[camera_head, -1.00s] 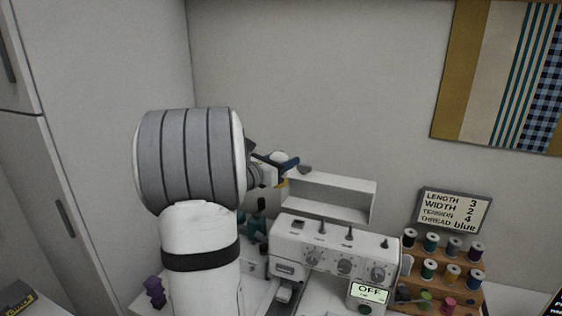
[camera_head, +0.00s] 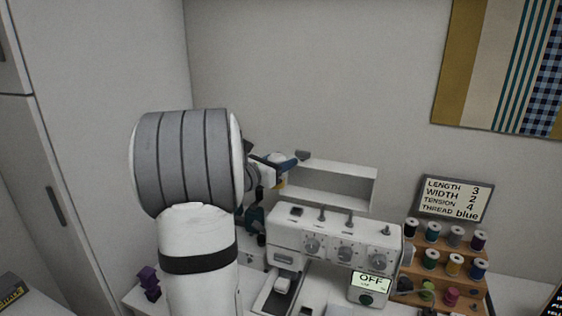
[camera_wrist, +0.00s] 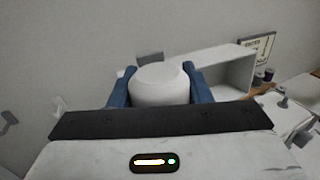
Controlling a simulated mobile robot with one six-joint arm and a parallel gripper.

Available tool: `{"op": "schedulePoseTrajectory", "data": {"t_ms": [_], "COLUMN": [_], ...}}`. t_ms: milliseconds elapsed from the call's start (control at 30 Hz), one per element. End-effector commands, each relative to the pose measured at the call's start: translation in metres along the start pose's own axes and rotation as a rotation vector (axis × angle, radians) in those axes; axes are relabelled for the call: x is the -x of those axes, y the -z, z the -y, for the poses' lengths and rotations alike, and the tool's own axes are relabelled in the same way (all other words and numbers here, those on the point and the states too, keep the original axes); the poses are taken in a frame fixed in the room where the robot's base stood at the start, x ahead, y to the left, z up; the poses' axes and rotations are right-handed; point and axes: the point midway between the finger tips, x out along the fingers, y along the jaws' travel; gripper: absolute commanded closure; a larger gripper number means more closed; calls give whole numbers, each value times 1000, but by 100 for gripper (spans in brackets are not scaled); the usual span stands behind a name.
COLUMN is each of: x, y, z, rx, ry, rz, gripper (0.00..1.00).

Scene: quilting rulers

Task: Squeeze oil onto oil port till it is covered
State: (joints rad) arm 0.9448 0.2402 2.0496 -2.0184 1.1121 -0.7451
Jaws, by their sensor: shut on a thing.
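My gripper (camera_wrist: 160,90) is shut on a white rounded bottle (camera_wrist: 160,86), gripped between its two blue fingers. The bottle's lower part is hidden by my gripper, and its tip is not visible. In the head view my gripper (camera_head: 284,167) is held in the air behind and above the left end of the white sewing machine (camera_head: 290,236). A small dark square (camera_head: 297,211) shows on the machine's top at the left. I cannot tell whether it is the oil port, and I see no oil.
A white wall shelf (camera_head: 345,172) is close to my gripper, behind the machine. A wooden rack (camera_head: 478,294) with several thread spools stands at the right, below a settings sign (camera_head: 453,198). The machine's display (camera_head: 371,281) reads OFF. Purple blocks (camera_head: 149,283) are at the left.

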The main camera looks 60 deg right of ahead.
Motion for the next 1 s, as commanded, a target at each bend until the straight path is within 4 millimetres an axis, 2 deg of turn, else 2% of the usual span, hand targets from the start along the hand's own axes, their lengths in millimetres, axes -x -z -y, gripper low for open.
{"op": "schedulePoseTrajectory", "data": {"t_ms": [167, 200, 533, 1000], "x": [0, 0, 0, 0], "y": [0, 0, 0, 0], "z": [0, 0, 0, 0], "rx": [0, 0, 0, 0], "ry": [0, 0, 0, 0], "rz": [0, 0, 0, 0], "gripper": [67, 58, 83, 83]}}
